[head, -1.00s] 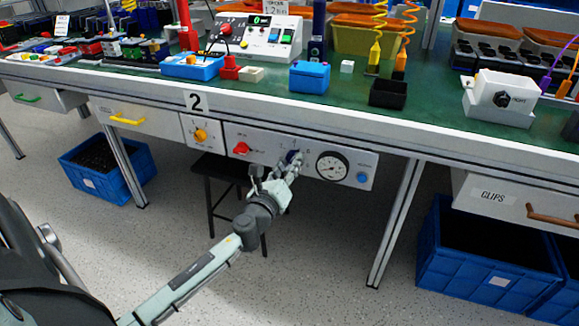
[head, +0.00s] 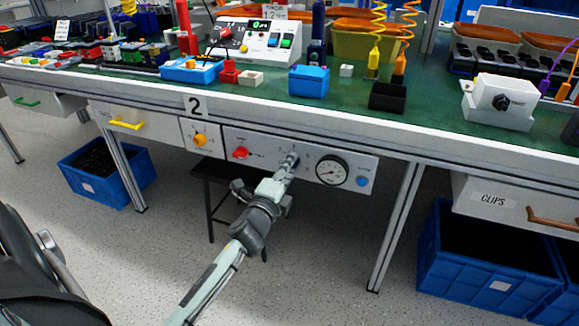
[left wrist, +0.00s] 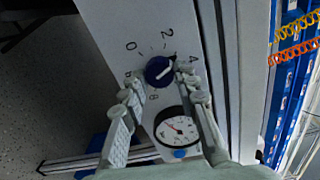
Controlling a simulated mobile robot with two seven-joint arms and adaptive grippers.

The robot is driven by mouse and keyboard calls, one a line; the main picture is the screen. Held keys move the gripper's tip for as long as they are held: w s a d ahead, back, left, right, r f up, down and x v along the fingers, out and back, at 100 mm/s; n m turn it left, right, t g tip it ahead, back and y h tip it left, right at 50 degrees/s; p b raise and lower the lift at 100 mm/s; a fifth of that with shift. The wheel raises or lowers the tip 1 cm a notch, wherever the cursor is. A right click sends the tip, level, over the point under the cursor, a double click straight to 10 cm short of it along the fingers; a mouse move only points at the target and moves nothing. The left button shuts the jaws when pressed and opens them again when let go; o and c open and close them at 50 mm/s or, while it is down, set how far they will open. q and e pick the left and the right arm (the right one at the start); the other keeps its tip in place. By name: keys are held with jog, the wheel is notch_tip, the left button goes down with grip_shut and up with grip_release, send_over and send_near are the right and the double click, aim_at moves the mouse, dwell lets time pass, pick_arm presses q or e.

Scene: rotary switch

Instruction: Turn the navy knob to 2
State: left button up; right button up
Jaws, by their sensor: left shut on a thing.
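The navy knob (left wrist: 158,71) sits on the white front panel under the bench, with printed marks around it, among them 0, 2 and 4. In the left wrist view its white pointer line slants toward the upper right, seemingly between the 2 and the 4. My left gripper (head: 289,161) reaches up to the panel and is shut on the knob; in the left wrist view its fingers (left wrist: 158,84) stand on either side of it. In the head view the fingers hide most of the knob. My right gripper is not in view.
On the same panel are a red knob (head: 240,153) to the left, a dial gauge (head: 332,170) close on the right and a blue button (head: 362,182). A dark stool (head: 222,172) stands below.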

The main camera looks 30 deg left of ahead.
pick_arm(q)
jog(key=shift+n+p, duration=1.2)
jog(key=shift+n, duration=2.5)
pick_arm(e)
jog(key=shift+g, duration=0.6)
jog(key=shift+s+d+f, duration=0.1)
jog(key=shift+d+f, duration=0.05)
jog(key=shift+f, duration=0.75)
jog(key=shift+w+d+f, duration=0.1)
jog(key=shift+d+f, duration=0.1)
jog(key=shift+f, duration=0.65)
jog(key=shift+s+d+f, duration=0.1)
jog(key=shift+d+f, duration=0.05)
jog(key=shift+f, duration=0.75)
pick_arm(q)
jog(key=o, duration=1.2)
jog(key=shift+c, duration=0.2)
